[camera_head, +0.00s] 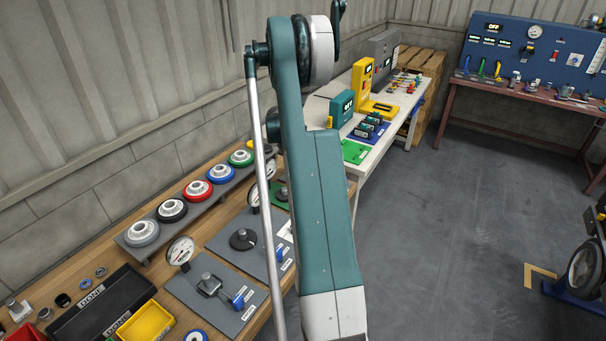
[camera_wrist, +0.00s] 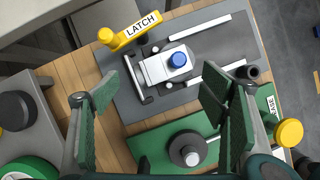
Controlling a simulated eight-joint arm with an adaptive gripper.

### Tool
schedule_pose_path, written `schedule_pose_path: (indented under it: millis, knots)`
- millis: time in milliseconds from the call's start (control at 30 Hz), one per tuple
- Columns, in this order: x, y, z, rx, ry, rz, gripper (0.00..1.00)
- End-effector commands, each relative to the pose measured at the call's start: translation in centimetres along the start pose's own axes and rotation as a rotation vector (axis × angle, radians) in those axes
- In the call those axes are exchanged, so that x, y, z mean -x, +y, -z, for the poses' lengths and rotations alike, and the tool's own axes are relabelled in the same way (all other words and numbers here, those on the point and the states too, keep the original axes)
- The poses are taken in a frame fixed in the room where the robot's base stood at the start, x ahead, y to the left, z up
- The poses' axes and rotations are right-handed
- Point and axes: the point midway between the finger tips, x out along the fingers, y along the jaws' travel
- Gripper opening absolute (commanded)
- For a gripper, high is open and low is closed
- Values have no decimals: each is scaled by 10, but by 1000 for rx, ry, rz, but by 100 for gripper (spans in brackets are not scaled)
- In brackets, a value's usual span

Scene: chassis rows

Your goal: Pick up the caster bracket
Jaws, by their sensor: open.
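A silver bracket (camera_wrist: 165,68) with a blue round cap on top looks like the caster bracket. It lies on a grey plate (camera_wrist: 130,106) in the upper middle of the wrist view, beside white strips and below a yellow lever marked LATCH (camera_wrist: 138,27). My gripper (camera_wrist: 160,94) is open, with its green-padded fingers wide apart. In the picture the bracket shows between and beyond the fingertips; nothing is between the pads. In the camera_head view my arm covers part of the bench and I cannot make out the gripper.
A green plate (camera_wrist: 150,148) with a dark round part (camera_wrist: 187,149) lies below the bracket in the wrist view. A yellow knob (camera_wrist: 288,132) stands at its right. In the camera_head view, coloured wheels (camera_head: 197,190) line a rack and a black DONE tray (camera_head: 88,306) sits front left.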

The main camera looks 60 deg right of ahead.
Motion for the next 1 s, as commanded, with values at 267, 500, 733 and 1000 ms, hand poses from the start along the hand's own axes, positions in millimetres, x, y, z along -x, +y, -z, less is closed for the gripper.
schedule_pose_path:
  millis: [267, 500, 733, 1000]
  knots:
    - [-30, 0, -2, -1, 0, 0, 72]
    - [-34, -1, -2, -1, 0, 0, 72]
    - [-34, 0, -2, -1, 0, 0, 72]
    - [-34, 0, -2, -1, 0, 0, 61]
